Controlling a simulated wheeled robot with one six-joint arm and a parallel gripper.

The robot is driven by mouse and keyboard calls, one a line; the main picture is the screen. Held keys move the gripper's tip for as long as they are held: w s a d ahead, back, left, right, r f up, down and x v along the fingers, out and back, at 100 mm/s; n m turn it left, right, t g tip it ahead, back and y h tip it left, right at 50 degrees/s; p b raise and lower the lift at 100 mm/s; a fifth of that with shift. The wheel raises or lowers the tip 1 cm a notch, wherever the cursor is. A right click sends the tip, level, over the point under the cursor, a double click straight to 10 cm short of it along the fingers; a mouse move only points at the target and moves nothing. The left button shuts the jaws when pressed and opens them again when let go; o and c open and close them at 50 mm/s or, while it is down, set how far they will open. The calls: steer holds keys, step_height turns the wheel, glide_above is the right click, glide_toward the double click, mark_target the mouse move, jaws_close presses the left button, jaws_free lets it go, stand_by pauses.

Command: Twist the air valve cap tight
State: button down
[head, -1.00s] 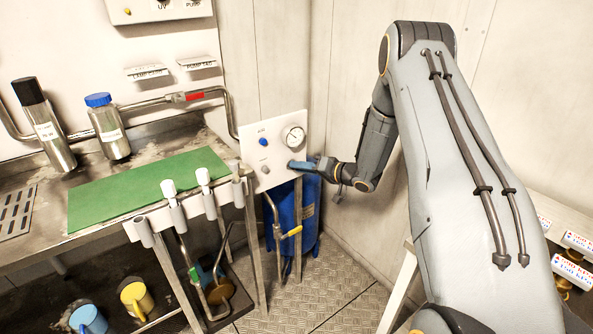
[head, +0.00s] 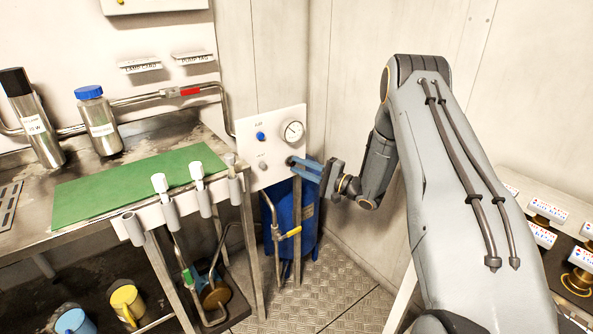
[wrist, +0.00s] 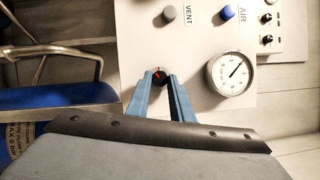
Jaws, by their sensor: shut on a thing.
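A white panel (head: 275,150) carries a blue knob (head: 260,136), a grey knob (head: 263,166) and a round gauge (head: 292,131). In the wrist view, the blue knob (wrist: 228,12) is beside the label AIR and the grey knob (wrist: 169,13) beside VENT. My gripper (wrist: 161,80) has its blue fingers shut on a small black cap (wrist: 160,75) with a red mark, low on the panel. The cap's sides are partly hidden by the fingertips. In the head view, my gripper (head: 292,162) reaches the panel's lower right from the right.
A blue tank (head: 290,225) with a yellow-handled pipe stands below the panel. The steel bench (head: 120,160) with a green mat (head: 130,185) and two bottles is at left. A wall stands close behind my arm. The patterned floor (head: 330,295) is clear in front.

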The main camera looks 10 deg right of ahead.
steer(key=shift+s+a+f+m+t+b, duration=0.15)
steer(key=shift+m+t+b, duration=0.3)
steer(key=shift+m, duration=0.8)
steer(key=shift+w+a+f+m+t+b, duration=0.1)
steer(key=shift+f+m+t+b, duration=0.15)
steer(key=shift+m+t, duration=0.65)
steer(key=shift+s+a+f+m+t+b, duration=0.15)
steer(key=shift+m+b, duration=0.2)
steer(key=shift+m, duration=1.2)
steer(key=shift+w, duration=0.1)
steer(key=c, duration=1.6)
jaws_free()
steer(key=shift+r, duration=0.1)
steer(key=shift+o, duration=0.2)
steer(key=shift+d, duration=0.15)
